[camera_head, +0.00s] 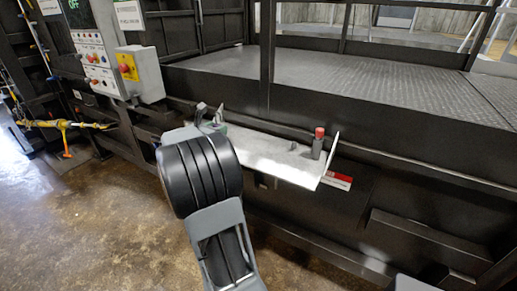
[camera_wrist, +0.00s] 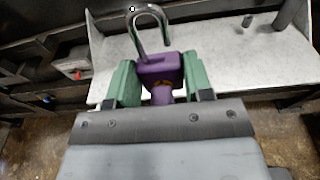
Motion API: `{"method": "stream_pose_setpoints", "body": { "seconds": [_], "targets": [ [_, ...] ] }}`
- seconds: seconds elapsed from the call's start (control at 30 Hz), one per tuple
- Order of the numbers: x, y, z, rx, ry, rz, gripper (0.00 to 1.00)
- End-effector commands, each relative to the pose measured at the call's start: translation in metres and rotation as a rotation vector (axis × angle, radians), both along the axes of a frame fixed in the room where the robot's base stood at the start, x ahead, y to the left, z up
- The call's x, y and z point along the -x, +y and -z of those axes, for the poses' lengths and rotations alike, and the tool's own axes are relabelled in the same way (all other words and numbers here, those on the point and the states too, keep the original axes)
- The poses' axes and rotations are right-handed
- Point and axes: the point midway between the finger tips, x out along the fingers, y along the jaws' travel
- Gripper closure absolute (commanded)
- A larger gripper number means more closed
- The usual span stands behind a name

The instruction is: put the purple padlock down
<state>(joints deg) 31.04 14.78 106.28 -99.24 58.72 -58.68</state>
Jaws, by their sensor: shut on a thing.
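The purple padlock (camera_wrist: 160,70) is between the green fingers of my gripper (camera_wrist: 155,82) in the wrist view. Its metal shackle (camera_wrist: 150,20) points away from the gripper and looks open on one side. My gripper is shut on the padlock's body. Behind the padlock is a pale metal shelf (camera_wrist: 225,60); I cannot tell whether the padlock touches it. In the head view the shelf (camera_head: 265,152) juts from the dark machine. My gripper (camera_head: 212,122) is at the shelf's left end there, mostly hidden by my arm, and the padlock's purple body is not visible.
A dark cylinder with a red top (camera_head: 318,143) stands near the shelf's right end, beside an upright end plate (camera_head: 330,155). A small dark object (camera_head: 293,146) lies left of it. The shelf's middle is clear. A control panel (camera_head: 95,55) with a yellow-and-red switch box (camera_head: 140,72) is at upper left.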

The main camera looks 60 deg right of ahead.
Motion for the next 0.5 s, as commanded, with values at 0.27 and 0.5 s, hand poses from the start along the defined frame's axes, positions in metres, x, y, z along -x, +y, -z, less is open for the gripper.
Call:
{"method": "stream_pose_setpoints", "body": {
  "seconds": [0.27,0.5],
  "targets": [
    [0.038,-0.042,0.017,-0.003,0.005,0.022,0.72],
    [0.072,-0.081,0.051,-0.004,0.006,0.018,0.72]
  ]
}}
